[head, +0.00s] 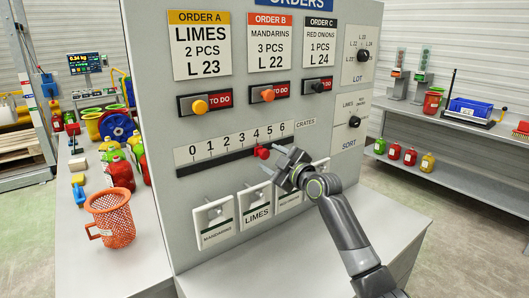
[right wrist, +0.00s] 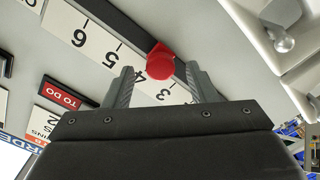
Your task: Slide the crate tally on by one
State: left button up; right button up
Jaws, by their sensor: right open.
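The crate tally (head: 231,157) is a dark slot under a white scale numbered 0 to 6 on the grey panel. Its red slider knob (head: 262,152) stands at about the 4 mark. In the right wrist view the knob (right wrist: 160,62) appears between and just beyond the two fingertips. My right gripper (head: 274,161) is open, its fingers pointing at the panel and spread to either side of the knob. Nothing is held in it. I cannot tell if a finger touches the knob. My left gripper is not in view.
Above the scale are order cards with lever switches (head: 200,106) marked TO DO. Below it are white label switches (head: 258,207). Rotary dials (head: 354,121) sit on the right side. An orange mesh basket (head: 110,218) stands on the left bench; the ledge below the panel is clear.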

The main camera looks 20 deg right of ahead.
aim_at(266, 155)
jog(key=shift+x, duration=1.95)
